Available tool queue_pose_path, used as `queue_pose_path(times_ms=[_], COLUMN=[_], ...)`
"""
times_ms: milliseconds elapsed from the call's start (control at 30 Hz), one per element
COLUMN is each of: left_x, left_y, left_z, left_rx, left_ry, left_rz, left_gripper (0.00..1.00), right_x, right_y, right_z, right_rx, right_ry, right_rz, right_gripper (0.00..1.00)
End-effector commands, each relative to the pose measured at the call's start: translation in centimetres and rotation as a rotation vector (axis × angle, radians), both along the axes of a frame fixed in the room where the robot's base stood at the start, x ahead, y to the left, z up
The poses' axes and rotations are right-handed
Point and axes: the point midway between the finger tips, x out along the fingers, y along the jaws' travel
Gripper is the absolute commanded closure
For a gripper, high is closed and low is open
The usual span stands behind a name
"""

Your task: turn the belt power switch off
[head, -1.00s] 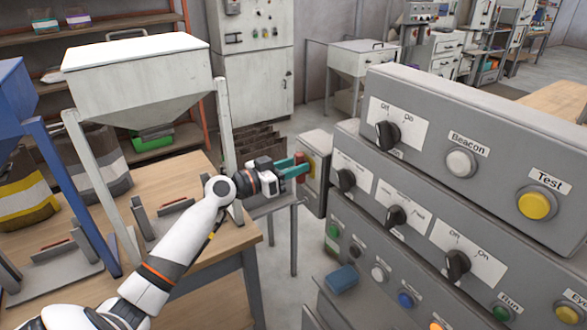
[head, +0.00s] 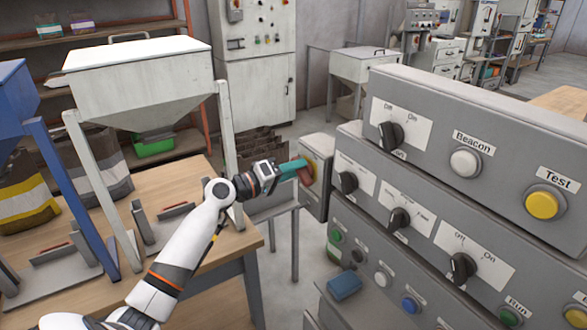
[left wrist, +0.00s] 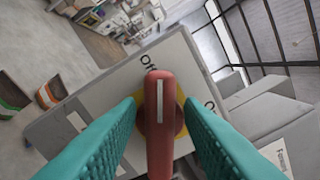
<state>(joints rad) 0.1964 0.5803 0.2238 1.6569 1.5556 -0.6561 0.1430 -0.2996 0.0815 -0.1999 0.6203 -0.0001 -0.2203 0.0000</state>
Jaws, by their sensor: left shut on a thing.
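The belt power switch is a red rotary handle (left wrist: 160,115) with a white stripe, on a yellow round base (left wrist: 180,110) and a pale plate. In the left wrist view the handle's far end lies near the "Off" label; a second label is partly hidden by a finger. In the head view the red handle (head: 306,177) shows at the side of a grey box (head: 318,160). My left gripper (head: 293,168) has teal fingers, one on each side of the handle, and is shut on it. My right gripper is not in view.
A large grey control panel (head: 480,125) with black knobs and coloured buttons stands close on the right. A white hopper (head: 135,85) on legs and a wooden table (head: 190,240) are on the left. A blue block (head: 344,286) lies on a lower ledge.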

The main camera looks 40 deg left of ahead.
Motion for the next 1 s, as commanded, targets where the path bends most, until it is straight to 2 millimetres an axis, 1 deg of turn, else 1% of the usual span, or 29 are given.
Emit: queue_pose_path(times_ms=[33,200,500,700,1000], left_x=[0.0,0.1,0.1,0.1,0.1], left_y=[0.1,0.2,0.3,0.3,0.3], left_z=[0.2,0.1,-0.2,-0.4,-0.5], left_rx=[-0.045,-0.187,-0.384,-0.461,-0.503], left_ry=[0.015,0.074,0.155,0.187,0.204], left_rz=[0.002,0.003,0.003,0.003,0.003], left_gripper=[0.89,0.89,0.89,0.89,0.89], right_x=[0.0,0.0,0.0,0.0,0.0], right_y=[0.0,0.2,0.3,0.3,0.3], right_z=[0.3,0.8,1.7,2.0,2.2], right_rx=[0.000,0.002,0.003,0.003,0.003], right_ry=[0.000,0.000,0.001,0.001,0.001], right_rz=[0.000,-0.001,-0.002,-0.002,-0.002], right_gripper=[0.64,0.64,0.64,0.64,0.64])
